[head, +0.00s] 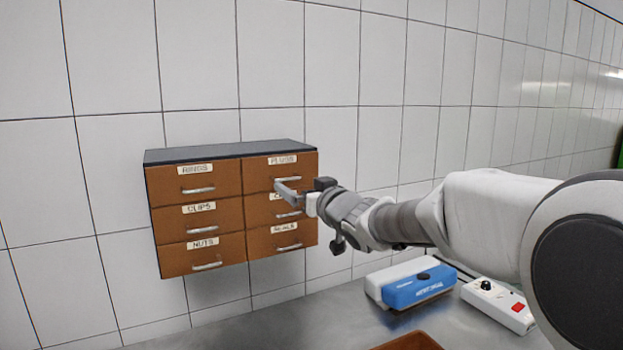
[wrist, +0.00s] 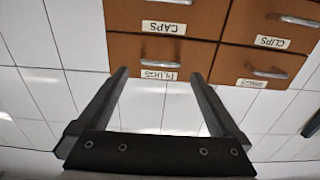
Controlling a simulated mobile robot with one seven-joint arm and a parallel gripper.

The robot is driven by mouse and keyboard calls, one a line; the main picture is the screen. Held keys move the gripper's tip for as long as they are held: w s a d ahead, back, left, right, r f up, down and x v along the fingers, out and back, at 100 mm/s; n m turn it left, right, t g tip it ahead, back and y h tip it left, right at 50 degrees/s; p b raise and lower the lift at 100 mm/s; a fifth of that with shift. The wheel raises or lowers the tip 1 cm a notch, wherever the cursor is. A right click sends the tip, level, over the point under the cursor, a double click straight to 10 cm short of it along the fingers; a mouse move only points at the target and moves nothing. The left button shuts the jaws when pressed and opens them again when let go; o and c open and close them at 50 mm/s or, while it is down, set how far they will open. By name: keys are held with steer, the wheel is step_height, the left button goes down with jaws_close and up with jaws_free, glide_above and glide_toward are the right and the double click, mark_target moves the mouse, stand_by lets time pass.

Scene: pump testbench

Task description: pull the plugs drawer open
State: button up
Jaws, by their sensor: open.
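The plugs drawer (head: 260,174) is the brown top-right drawer of a small wall cabinet, and its front looks flush with the others. In the wrist view, which is upside down, the plugs drawer (wrist: 190,54) shows its silver handle (wrist: 160,63) and its label. My gripper (head: 282,187) is in front of this drawer in the head view and partly hides its handle. In the wrist view my gripper (wrist: 157,75) is open and empty, with one finger on each side of the handle and label. I cannot tell whether the fingers touch the drawer.
The cabinet (head: 230,149) has other drawers labelled rings (head: 222,182), clips (head: 222,218) and nuts (head: 180,262), with more below plugs. On the metal bench (head: 250,325) stand a blue and white box (head: 418,288) and a white switch box (head: 495,303). An orange-brown tray edge (head: 410,342) shows in front.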

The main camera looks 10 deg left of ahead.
mark_target(291, 180)
steer(key=p+x, duration=0.1)
steer(key=x, duration=0.5)
steer(key=shift+w+a, duration=0.2)
steer(key=shift+w, duration=0.1)
steer(key=shift+d, duration=0.1)
jaws_close()
